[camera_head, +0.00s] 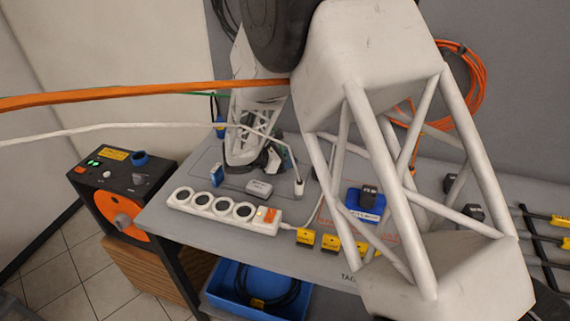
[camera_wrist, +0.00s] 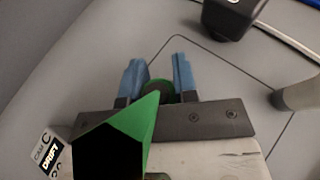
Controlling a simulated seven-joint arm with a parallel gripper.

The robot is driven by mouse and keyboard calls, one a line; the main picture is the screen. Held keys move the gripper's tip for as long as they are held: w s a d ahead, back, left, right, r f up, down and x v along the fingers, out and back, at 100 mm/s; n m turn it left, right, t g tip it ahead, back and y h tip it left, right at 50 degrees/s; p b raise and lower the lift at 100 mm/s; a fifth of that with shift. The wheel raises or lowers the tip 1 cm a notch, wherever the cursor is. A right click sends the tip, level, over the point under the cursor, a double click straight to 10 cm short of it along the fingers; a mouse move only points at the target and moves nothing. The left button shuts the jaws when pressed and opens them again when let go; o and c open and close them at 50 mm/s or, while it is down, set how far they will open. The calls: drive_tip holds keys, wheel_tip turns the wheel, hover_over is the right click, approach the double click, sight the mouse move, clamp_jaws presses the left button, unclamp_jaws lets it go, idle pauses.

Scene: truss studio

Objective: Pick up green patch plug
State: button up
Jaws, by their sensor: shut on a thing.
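My gripper (camera_wrist: 158,64) has blue fingertips and is shut on the green patch plug (camera_wrist: 165,84), which shows as a green ring with a dark middle between the fingers. A large green shape with a dark end (camera_wrist: 145,120), likely the plug's cable, crosses the lower part of the wrist view close to the camera. In the head view my gripper (camera_head: 272,160) is low over the back left of the grey bench, mostly hidden by my own arm. The plug is largely hidden there. I cannot tell whether it touches the bench.
A white power strip (camera_head: 215,207) lies in front of my gripper. A white plug (camera_head: 299,187) stands to its right. A blue tray (camera_head: 352,203) holds a dark block. Yellow pieces (camera_head: 306,237) line the front.

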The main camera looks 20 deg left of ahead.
wheel_tip(320, 180, up, 10)
idle(0.7)
idle(0.4)
